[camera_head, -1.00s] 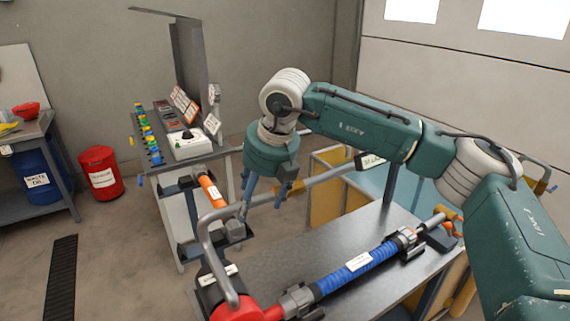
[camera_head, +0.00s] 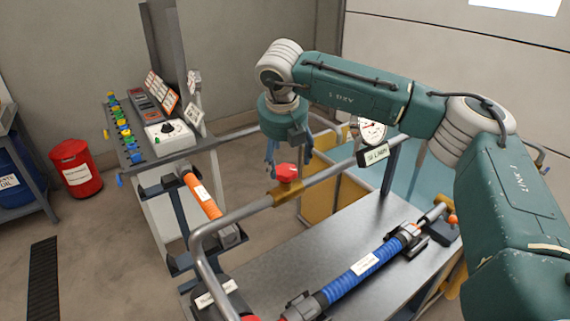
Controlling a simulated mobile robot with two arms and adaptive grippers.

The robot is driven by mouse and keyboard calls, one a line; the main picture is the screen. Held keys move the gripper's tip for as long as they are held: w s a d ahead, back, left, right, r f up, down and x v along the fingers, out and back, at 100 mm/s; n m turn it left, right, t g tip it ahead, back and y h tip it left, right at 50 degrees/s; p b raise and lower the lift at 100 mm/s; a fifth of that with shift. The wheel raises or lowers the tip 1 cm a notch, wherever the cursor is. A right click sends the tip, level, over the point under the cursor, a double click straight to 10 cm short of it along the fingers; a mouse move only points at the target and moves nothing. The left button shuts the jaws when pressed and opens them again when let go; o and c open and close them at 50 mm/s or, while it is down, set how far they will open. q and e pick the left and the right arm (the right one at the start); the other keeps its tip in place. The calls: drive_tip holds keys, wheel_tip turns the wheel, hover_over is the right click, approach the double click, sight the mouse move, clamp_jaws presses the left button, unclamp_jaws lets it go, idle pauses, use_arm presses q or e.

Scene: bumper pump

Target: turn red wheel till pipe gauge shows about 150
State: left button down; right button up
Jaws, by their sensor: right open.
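The small red wheel (camera_head: 287,172) sits on top of a brass-yellow valve body (camera_head: 286,190) on a grey pipe (camera_head: 233,214). The round white-faced pipe gauge (camera_head: 372,131) stands farther right on the pipe, partly behind my right arm; its reading is too small to tell. My right gripper (camera_head: 287,160) points down, open, with its blue fingers at the wheel's upper left and upper right. The fingertips are partly hidden, and I cannot tell whether they touch the wheel. My left gripper is not in view.
A metal bench (camera_head: 290,258) carries a blue hose (camera_head: 362,268) in clamps below the pipe. An orange cylinder (camera_head: 203,196) and a control panel (camera_head: 168,136) stand to the left. A red bin (camera_head: 76,172) is on the floor at far left.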

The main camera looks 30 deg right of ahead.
sight(285, 171)
drive_tip(key=p+x, duration=0.1)
drive_tip(key=x, duration=0.2)
drive_tip(key=shift+w+d+f, duration=0.1)
drive_tip(key=shift+w+f, duration=0.1)
drive_tip(key=shift+w, duration=0.05)
drive_tip(key=shift+x, duration=1.25)
drive_tip(key=shift+f, duration=0.1)
drive_tip(key=shift+c, duration=1)
drive_tip(key=c, duration=0.9)
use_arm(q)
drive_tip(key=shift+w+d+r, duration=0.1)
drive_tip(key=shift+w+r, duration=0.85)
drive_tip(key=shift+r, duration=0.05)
use_arm(e)
drive_tip(key=shift+f, duration=0.1)
drive_tip(key=shift+s, duration=0.1)
